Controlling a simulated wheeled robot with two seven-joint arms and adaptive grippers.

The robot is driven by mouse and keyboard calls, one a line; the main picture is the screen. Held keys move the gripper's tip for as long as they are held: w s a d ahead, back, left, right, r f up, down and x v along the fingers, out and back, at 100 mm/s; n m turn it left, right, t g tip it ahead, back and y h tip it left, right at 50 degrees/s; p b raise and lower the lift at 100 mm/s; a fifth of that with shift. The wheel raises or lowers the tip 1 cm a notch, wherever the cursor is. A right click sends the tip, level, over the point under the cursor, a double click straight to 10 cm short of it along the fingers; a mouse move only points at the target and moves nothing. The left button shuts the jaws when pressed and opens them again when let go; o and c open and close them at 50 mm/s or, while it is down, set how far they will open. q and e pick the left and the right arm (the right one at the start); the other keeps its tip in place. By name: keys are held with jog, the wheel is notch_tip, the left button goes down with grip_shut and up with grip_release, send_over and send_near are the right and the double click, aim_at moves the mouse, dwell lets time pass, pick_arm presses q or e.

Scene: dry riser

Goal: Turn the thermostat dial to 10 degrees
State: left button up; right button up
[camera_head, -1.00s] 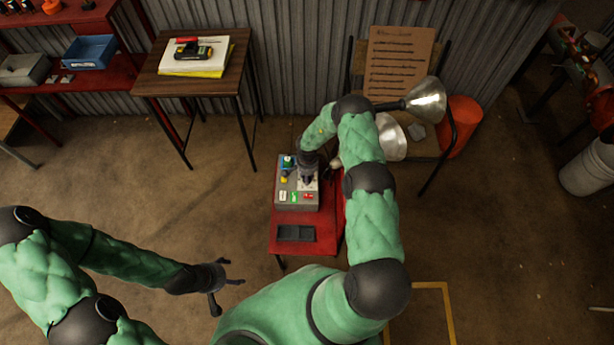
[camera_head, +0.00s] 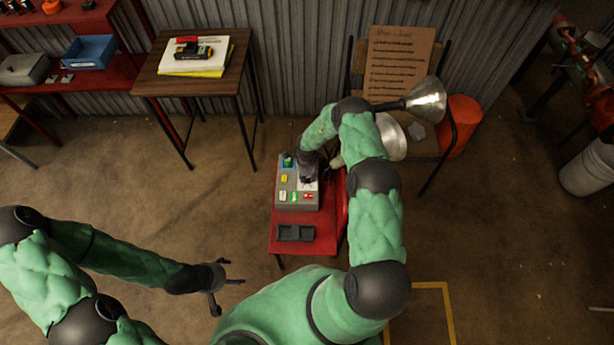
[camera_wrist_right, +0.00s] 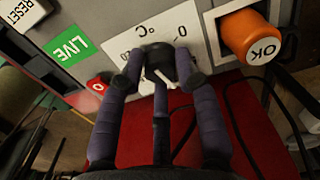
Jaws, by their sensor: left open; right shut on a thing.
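The grey control box (camera_head: 296,205) stands on the red table in front of me. The thermostat dial (camera_wrist_right: 184,63) is a dark knob on a white plate (camera_wrist_right: 198,27) marked °C, with a 0 visible beside it and a white pointer line on the knob. My left gripper (camera_head: 223,275) is open and empty, well left of the red table.
An orange OK button (camera_wrist_right: 249,36) sits close beside the dial. A green LIVE label (camera_wrist_right: 68,46) and a red button (camera_wrist_right: 97,85) are on its other side. The red table (camera_head: 274,237) bears a dark tray (camera_head: 295,233). A metal lamp (camera_head: 427,100) stands close to my right arm.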

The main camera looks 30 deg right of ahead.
aim_at(307, 178)
jog(key=shift+m, duration=1.3)
jog(key=o, duration=1.1)
jog(key=shift+f, duration=0.1)
jog(key=shift+o, duration=0.2)
notch_tip(307, 178, up, 12)
